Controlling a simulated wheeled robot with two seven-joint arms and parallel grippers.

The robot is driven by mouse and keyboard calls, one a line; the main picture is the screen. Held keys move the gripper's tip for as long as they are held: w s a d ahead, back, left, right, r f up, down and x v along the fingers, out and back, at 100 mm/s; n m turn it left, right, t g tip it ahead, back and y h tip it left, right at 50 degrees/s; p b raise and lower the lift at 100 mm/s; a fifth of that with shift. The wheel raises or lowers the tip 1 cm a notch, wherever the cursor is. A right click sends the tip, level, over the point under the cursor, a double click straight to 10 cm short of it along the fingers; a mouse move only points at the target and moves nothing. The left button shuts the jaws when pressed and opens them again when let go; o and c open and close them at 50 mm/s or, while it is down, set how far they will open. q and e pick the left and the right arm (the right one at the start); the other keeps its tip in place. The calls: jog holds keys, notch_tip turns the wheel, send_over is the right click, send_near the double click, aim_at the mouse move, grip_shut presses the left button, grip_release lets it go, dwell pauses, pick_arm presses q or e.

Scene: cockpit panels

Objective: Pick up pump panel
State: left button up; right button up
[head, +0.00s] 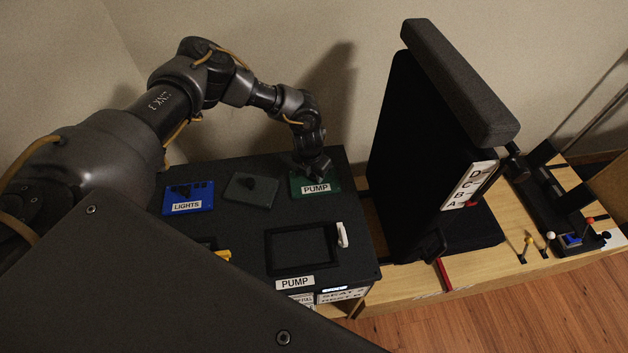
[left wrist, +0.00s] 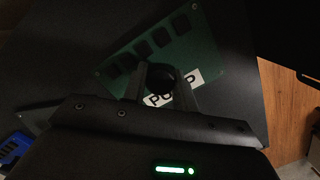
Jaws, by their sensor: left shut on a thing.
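The green pump panel (head: 314,187), with a white PUMP label, lies at the back right of the black console top. It also shows in the left wrist view (left wrist: 195,50), with several dark cutouts and the label partly covered by my fingers. My left gripper (head: 316,168) reaches down over the panel from above. In the left wrist view my left gripper (left wrist: 162,78) is shut on a dark round knob on the panel. I cannot tell whether the panel is lifted off the console. My right gripper is not in view.
The black console (head: 240,235) also bears a blue LIGHTS panel (head: 188,198) and a grey-green panel (head: 251,189). An empty black frame (head: 303,227) with a white latch (head: 342,235) stands in front, above another PUMP label (head: 295,283). A black seat (head: 415,150) stands to the right.

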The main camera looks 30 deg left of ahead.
pick_arm(q)
jog(key=shift+r, duration=0.15)
jog(key=shift+r+b, duration=0.25)
jog(key=shift+b, duration=0.05)
notch_tip(320, 180, up, 2)
jog(key=shift+d+r+b, duration=0.1)
jog(key=shift+r+b, duration=0.1)
jog(key=shift+b, duration=0.6)
jog(key=s+d+r+b, duration=0.3)
jog(key=s+d+r, duration=0.6)
jog(key=s+r, duration=0.1)
jog(key=shift+s, duration=0.3)
